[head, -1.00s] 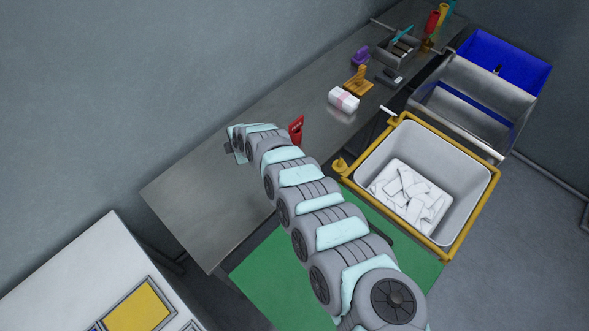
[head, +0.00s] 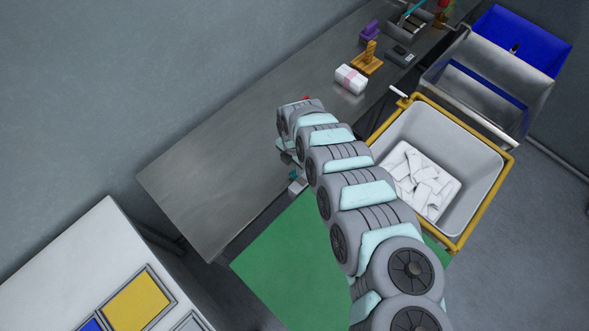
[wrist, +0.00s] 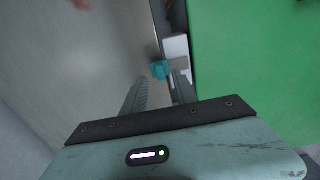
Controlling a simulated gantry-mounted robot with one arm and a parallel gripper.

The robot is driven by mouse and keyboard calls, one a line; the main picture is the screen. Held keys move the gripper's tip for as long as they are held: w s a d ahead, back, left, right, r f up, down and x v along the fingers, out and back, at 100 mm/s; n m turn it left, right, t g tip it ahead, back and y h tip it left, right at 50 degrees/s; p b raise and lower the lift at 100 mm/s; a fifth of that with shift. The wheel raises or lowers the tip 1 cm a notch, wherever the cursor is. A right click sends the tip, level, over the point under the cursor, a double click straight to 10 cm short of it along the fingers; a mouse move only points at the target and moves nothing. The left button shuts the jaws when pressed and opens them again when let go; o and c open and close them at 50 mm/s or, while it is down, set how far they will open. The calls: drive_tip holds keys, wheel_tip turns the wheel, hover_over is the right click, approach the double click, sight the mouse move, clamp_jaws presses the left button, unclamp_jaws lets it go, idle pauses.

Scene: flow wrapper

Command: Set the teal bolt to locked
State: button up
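The teal bolt (wrist: 160,69) shows in the wrist view as a small teal knob beside a white and grey block (wrist: 177,47), at the edge between the steel table and the green surface. In the head view the teal bolt (head: 293,175) is a small patch below my wrist, with the pale block (head: 298,187) beside it. My gripper (wrist: 161,79) is open, its two fingers apart and pointing toward the bolt. The bolt appears between the fingertip lines, nearer the right finger. I cannot tell the remaining distance or the bolt's setting.
The steel table (head: 215,190) is bare at its near end. A white pack (head: 351,80) and an orange stand (head: 368,62) lie farther along. A yellow-framed bin (head: 475,150) with white scraps stands right of my arm. Green flooring (head: 275,255) lies below.

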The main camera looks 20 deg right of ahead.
sight(295, 170)
wheel_tip(295, 170, down, 3)
drive_tip(key=shift+a+r, duration=0.1)
drive_tip(key=shift+r, duration=0.05)
drive_tip(key=shift+f, duration=0.3)
drive_tip(key=shift+c, duration=0.5)
clamp_jaws()
idle(0.8)
